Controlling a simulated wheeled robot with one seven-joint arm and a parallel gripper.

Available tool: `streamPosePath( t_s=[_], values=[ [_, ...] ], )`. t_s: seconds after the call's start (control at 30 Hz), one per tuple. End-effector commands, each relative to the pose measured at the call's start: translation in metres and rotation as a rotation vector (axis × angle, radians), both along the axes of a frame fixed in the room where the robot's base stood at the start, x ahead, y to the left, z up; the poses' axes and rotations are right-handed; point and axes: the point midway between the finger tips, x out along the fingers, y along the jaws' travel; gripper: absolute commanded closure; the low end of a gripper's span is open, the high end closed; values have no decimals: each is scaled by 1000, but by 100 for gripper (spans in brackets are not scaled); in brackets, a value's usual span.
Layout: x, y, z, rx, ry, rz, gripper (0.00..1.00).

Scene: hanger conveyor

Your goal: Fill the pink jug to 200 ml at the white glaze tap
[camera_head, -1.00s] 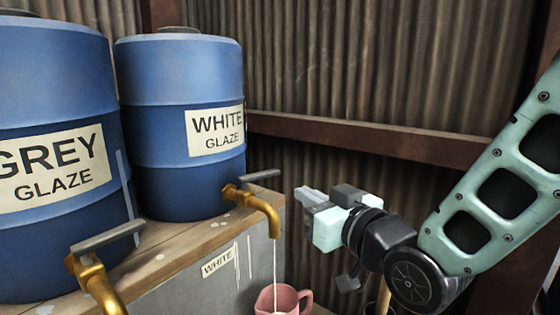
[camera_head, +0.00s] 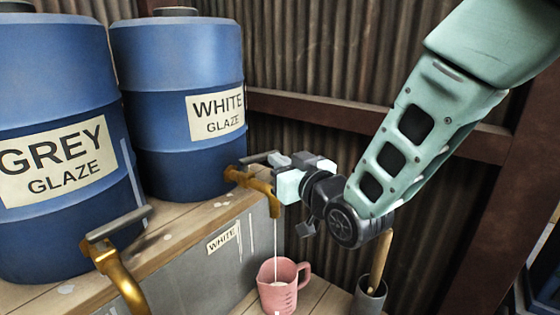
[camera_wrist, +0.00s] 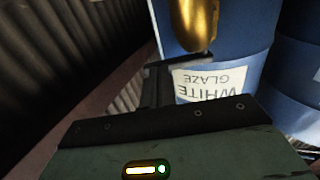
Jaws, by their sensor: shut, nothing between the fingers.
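The pink jug (camera_head: 279,287) stands upright on wooden boards below the white glaze tap (camera_head: 262,186). A thin white stream (camera_head: 275,240) runs from the brass spout into the jug. Pale liquid shows inside the jug, but I cannot read its level against the marks. The tap's grey lever (camera_head: 259,157) is partly hidden beside my gripper (camera_head: 276,160). My gripper is shut and empty, close to the lever; I cannot tell whether it touches it. In the wrist view the brass tap (camera_wrist: 200,25) and a dark lever (camera_wrist: 180,62) are just ahead of the fingers.
The blue white-glaze drum (camera_head: 175,120) and grey-glaze drum (camera_head: 55,100) stand on a wooden-topped ledge. The grey glaze tap (camera_head: 118,270) juts out at front left. A dark pot with a wooden handle (camera_head: 370,298) stands right of the jug. Corrugated wall is behind.

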Motion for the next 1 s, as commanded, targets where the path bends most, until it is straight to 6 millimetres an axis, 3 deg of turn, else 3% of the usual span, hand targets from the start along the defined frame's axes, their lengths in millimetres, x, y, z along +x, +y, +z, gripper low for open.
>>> streamPosePath(
  t_s=[0.53,1.0],
  values=[
    [25,2,-3,2,-1,-1,100],
    [27,3,1,2,-3,-1,100]
  ],
)
